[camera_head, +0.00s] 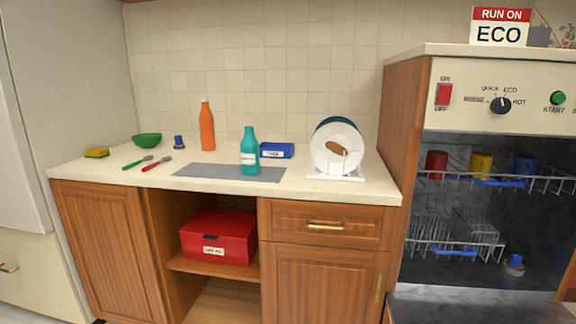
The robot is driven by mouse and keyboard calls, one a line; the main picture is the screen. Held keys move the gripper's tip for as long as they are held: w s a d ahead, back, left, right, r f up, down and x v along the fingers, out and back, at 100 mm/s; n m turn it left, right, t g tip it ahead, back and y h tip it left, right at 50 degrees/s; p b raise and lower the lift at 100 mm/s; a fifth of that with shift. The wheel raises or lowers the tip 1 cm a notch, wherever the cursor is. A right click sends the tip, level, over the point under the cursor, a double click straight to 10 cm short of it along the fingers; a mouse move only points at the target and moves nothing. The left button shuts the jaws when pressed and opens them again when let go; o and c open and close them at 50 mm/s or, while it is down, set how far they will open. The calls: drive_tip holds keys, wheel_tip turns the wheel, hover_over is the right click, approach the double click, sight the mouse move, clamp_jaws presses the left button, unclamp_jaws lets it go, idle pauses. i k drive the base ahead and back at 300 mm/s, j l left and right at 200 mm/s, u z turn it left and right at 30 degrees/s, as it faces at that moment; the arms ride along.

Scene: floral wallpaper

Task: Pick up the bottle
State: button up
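Two bottles stand upright on the cream counter. A teal bottle (249,154) with a white label stands at the front on a grey mat (205,170). An orange bottle (207,127) with a light cap stands farther back, to its left, near the tiled wall. My gripper is not in view.
The counter (80,171) also holds a yellow sponge (97,153), green bowl (147,140), green and red utensils, a blue box (277,150) and a plate rack (335,176). A red box (218,237) sits below. An open dishwasher (500,190) stands right.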

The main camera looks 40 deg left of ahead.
sight(250, 146)
drive_tip(key=u, duration=1.85)
drive_tip(key=i+j, duration=0.15)
drive_tip(key=j, duration=0.2)
drive_tip(key=i+j, duration=0.15)
drive_tip(key=j, duration=0.15)
drive_tip(key=i+j, duration=0.15)
drive_tip(key=j, duration=0.2)
drive_tip(key=i+j, duration=0.15)
drive_tip(key=j, duration=0.15)
